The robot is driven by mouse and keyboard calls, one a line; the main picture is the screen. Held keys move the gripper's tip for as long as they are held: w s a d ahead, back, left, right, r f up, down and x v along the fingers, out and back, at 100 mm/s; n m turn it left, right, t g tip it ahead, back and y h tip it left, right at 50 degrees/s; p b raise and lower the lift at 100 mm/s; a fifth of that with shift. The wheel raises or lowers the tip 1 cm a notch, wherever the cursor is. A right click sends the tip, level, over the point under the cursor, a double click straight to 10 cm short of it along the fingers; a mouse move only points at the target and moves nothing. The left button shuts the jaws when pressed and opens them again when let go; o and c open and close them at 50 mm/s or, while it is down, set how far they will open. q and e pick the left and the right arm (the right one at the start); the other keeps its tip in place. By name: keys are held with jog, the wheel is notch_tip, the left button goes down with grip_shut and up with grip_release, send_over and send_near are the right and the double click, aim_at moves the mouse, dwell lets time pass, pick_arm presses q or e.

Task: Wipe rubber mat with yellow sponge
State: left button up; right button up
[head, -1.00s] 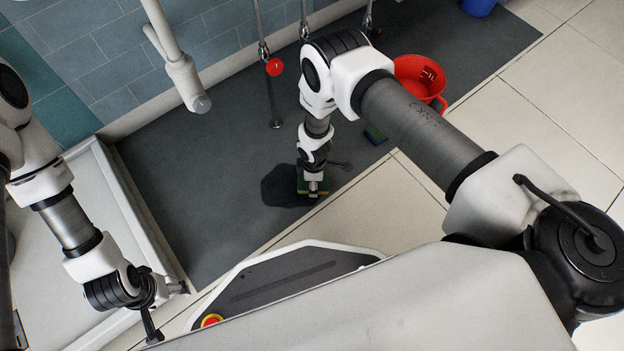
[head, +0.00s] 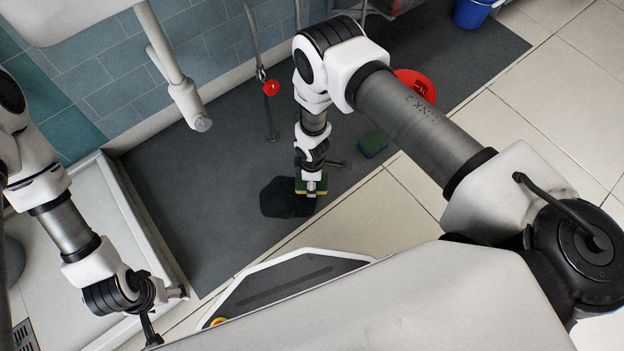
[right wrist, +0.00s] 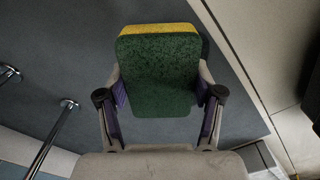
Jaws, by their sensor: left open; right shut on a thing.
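The dark grey rubber mat (head: 190,190) lies on the floor along the tiled wall, with a darker patch (head: 282,200) on it. My right gripper (head: 311,180) is shut on the yellow sponge (head: 299,187), at the right side of this patch. In the right wrist view my right gripper (right wrist: 160,112) holds the sponge (right wrist: 158,70) by its sides; its green face and yellow edge show. I cannot tell whether its underside touches the mat. My left gripper (head: 150,328) is open, low at the left, away from the mat's middle; its tips are partly cut off from sight.
A second green sponge (head: 373,144) lies on the mat to the right. A red bucket (head: 415,85) is partly hidden behind my right arm. A blue bucket (head: 474,12) stands at the back right. Pipes with a red valve handle (head: 270,88) stand along the wall.

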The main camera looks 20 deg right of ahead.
aim_at(321, 190)
jog(key=shift+r, duration=0.25)
jog(key=s+b, duration=0.1)
jog(key=s+r+b, duration=0.1)
jog(key=b, duration=0.1)
jog(key=shift+d, duration=0.35)
jog(key=shift+s+d+r+b, duration=0.25)
jog(key=shift+s+r+b, duration=0.6)
jog(key=shift+s+b, duration=0.1)
jog(key=s+d+r, duration=0.1)
jog(key=s+r, duration=0.4)
jog(key=shift+s+d+r, duration=0.15)
jog(key=shift+s+d, duration=0.2)
